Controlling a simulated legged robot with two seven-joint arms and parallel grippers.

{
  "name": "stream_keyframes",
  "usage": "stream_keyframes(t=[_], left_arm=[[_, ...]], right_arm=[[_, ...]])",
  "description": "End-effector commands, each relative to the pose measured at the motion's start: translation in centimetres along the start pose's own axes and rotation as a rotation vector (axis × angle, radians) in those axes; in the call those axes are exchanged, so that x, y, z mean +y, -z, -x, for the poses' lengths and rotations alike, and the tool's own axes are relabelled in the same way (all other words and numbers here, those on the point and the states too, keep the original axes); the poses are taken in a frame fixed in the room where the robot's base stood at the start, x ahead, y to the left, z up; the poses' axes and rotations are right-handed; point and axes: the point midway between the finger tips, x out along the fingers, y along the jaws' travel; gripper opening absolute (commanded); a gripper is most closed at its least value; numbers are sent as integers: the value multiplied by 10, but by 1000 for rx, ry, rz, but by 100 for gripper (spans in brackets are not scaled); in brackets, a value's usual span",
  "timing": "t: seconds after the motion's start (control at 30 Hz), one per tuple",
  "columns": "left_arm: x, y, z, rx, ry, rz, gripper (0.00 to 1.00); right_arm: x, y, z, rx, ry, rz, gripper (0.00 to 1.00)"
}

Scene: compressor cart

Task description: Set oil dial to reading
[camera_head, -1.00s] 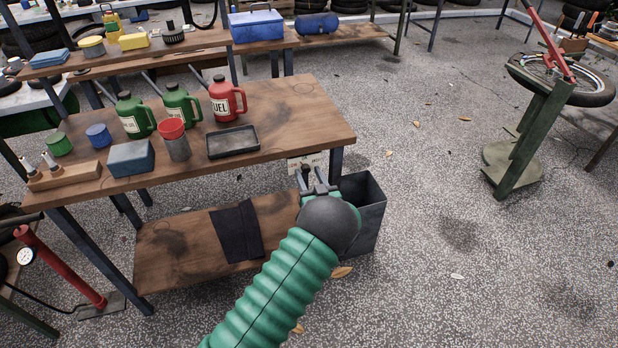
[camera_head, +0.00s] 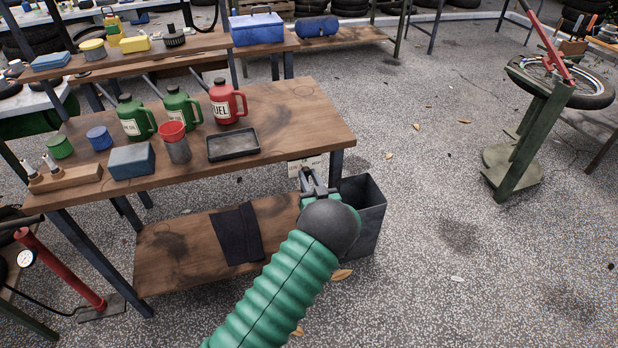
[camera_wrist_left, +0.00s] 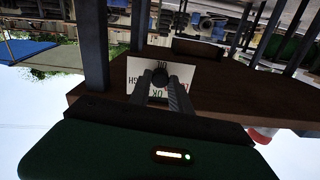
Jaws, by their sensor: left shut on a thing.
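The oil dial shows as a dark round knob (camera_wrist_left: 160,76) on a white plate (camera_wrist_left: 140,72) in the left wrist view. The plate carries partly legible lettering, with "OK" and "GH" showing. In the head view the same white plate (camera_head: 297,168) hangs at the front edge of the bench, near its right leg. My left gripper (camera_head: 312,180) is at the plate; its fingers (camera_wrist_left: 163,90) are shut on the knob. The fingers and the knob's angle hide any pointer, so I cannot tell the reading. My right gripper is not in view.
The wooden workbench (camera_head: 290,110) holds a black tray (camera_head: 233,144), green jugs, a red fuel jug (camera_head: 227,100) and a blue box (camera_head: 131,160). A grey bin (camera_head: 366,215) stands beside my left gripper. The floor to the right is open up to a wheel stand (camera_head: 530,140).

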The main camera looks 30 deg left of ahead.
Motion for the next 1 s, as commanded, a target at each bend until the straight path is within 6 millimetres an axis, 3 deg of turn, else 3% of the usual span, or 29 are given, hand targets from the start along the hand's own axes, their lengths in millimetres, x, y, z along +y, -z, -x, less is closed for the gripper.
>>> stream_keyframes(t=[0.7,1.0], left_arm=[[2,1,1,-1,-4,-420,0],[4,0,1,0,-5,-494,0]], right_arm=[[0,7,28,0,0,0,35],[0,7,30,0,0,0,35]])
